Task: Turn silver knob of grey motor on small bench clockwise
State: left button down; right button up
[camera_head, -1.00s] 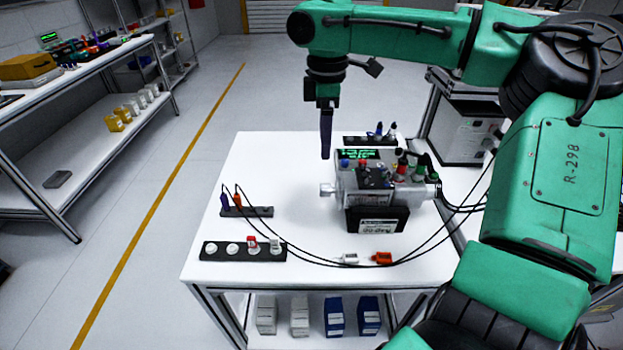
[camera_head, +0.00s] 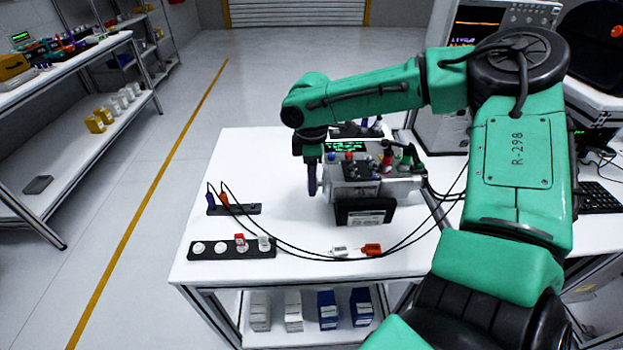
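The grey motor (camera_head: 402,186) stands on the small white bench (camera_head: 240,165), with a green display (camera_head: 346,146) and coloured knobs on its top. The silver knob on its left end is hidden behind my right gripper (camera_head: 312,188). The gripper points straight down at the motor's left end, its dark fingers seen edge-on. I cannot tell whether the fingers are apart, or whether they touch the knob. My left gripper is not in view.
A black strip with white knobs (camera_head: 232,248) and a small dark block with plugs (camera_head: 234,210) lie at the left of the bench. Cables and loose white (camera_head: 339,251) and orange (camera_head: 372,250) connectors lie in front of the motor. An oscilloscope stands behind right.

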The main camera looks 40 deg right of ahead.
grip_shut()
